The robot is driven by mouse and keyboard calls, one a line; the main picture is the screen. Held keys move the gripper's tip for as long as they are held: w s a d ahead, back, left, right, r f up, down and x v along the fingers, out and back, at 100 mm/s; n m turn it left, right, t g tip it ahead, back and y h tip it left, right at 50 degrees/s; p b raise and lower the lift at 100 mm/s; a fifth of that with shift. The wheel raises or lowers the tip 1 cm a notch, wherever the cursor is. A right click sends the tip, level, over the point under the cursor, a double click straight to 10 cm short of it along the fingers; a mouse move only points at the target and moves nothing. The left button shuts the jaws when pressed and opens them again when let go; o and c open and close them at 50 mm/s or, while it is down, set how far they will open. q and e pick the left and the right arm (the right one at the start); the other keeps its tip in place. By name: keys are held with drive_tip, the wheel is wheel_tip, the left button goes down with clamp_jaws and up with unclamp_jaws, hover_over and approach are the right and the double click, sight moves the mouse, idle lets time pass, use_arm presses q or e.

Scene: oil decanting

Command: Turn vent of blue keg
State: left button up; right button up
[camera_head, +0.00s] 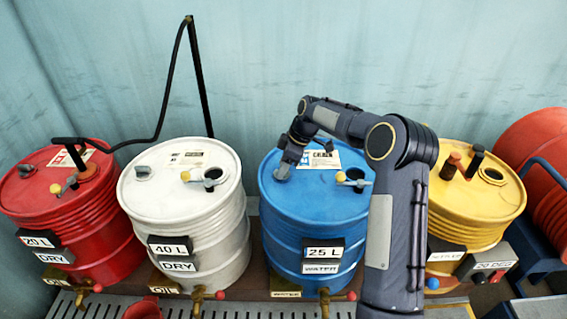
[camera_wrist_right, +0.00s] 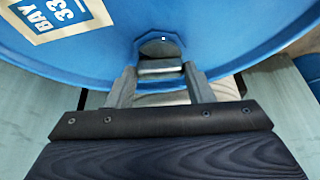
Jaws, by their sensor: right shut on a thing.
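The blue keg (camera_head: 318,215) stands third from the left, with 25 L and WATER plates on its front. Its grey vent (camera_wrist_right: 160,46) is near the rim of the lid. My right gripper (camera_head: 284,168) reaches down to the left part of the lid and mostly covers the vent in the head view. In the right wrist view my two fingers (camera_wrist_right: 159,70) stand on either side of the vent's flat grey handle and are shut on it. My left gripper is not in view.
A white keg (camera_head: 185,215) and a red keg (camera_head: 75,205) stand to the left, a yellow keg (camera_head: 485,205) to the right. A yellow-tipped cap lever (camera_head: 341,177) stands on the blue lid near my right arm. A black hose (camera_head: 165,105) rises behind the white keg.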

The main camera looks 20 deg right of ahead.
drive_tip(key=shift+n, duration=0.5)
drive_tip(key=shift+g, duration=0.3)
drive_tip(key=o, duration=1)
drive_tip(key=v, duration=0.7)
drive_tip(key=shift+d+r, duration=0.2)
drive_tip(key=shift+r, duration=0.15)
drive_tip(key=shift+s, duration=0.1)
